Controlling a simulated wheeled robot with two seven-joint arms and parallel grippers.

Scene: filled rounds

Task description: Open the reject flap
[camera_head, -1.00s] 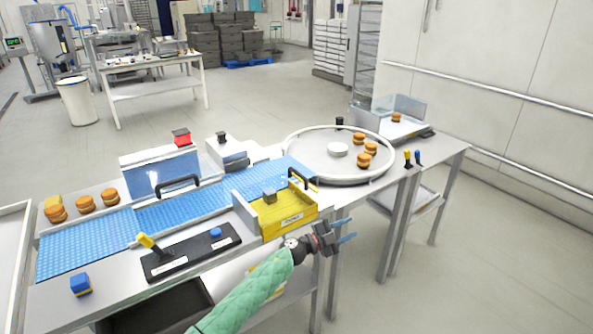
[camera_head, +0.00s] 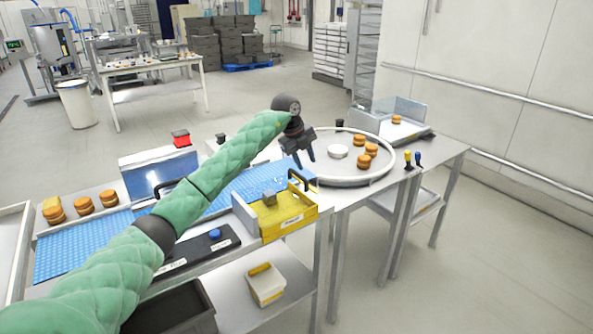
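A yellow flap-like box (camera_head: 290,218) with a white label stands at the front edge of the conveyor, beside the round table. A black handle (camera_head: 299,179) rises at its back right corner, and a grey block (camera_head: 269,198) sits at its top left. I take this for the reject flap; its label is too small to read and I cannot tell if it is shut. My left gripper (camera_head: 305,163) hangs above and behind the black handle, fingers pointing down and apart, empty, not visibly touching anything. My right gripper is not in view.
My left arm crosses the blue conveyor (camera_head: 85,243) and hides part of the black control panel (camera_head: 213,246). A round rimmed table (camera_head: 330,170) holds several orange filled rounds (camera_head: 364,161). A white bin (camera_head: 266,286) sits on the lower shelf. Floor at right is clear.

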